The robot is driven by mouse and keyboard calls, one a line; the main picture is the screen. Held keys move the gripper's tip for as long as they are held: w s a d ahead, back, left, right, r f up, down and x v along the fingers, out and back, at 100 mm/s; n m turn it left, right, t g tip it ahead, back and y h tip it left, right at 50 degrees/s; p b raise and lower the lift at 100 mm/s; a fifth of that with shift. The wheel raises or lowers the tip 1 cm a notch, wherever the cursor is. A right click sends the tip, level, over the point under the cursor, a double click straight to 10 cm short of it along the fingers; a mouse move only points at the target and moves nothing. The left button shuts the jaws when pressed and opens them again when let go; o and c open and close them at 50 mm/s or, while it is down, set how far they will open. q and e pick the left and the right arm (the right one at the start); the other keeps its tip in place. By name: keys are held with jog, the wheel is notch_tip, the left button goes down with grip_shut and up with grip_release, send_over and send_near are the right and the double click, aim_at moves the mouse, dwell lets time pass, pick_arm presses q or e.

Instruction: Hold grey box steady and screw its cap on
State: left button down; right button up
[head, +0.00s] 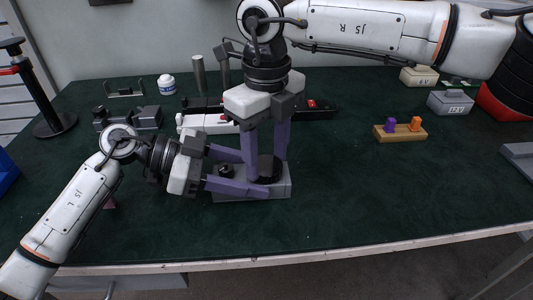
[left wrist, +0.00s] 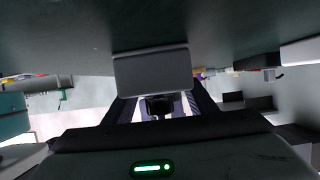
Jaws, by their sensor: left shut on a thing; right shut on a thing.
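The grey box (head: 284,188) sits on the green table in the middle of the head view. A small black knob (head: 227,171) shows between these fingers. My right gripper (head: 267,168) points straight down from above, its fingers shut on the dark round cap (head: 265,170) at the box's top. The fingers partly hide the cap, so I cannot tell how it is seated.
A wooden block with purple and orange pegs (head: 400,130) lies to the right, with grey boxes (head: 450,102) beyond. A white-and-black device (head: 207,122) lies behind my grippers. A white jar (head: 166,84) stands at the back left. The front right of the table is clear.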

jog(key=o, duration=1.1)
jog(key=shift+o, duration=0.2)
jog(key=shift+r, duration=2.3)
jog(key=shift+c, duration=0.2)
jog(key=n, duration=0.1)
jog(key=r+n, duration=0.1)
jog(key=n, duration=0.1)
jog(key=r+n, duration=0.1)
jog(key=n, duration=0.1)
jog(key=shift+a, duration=0.15)
jog(key=n, duration=0.2)
jog(key=r+n, duration=0.1)
jog(key=n, duration=0.2)
jog(key=shift+r, duration=0.2)
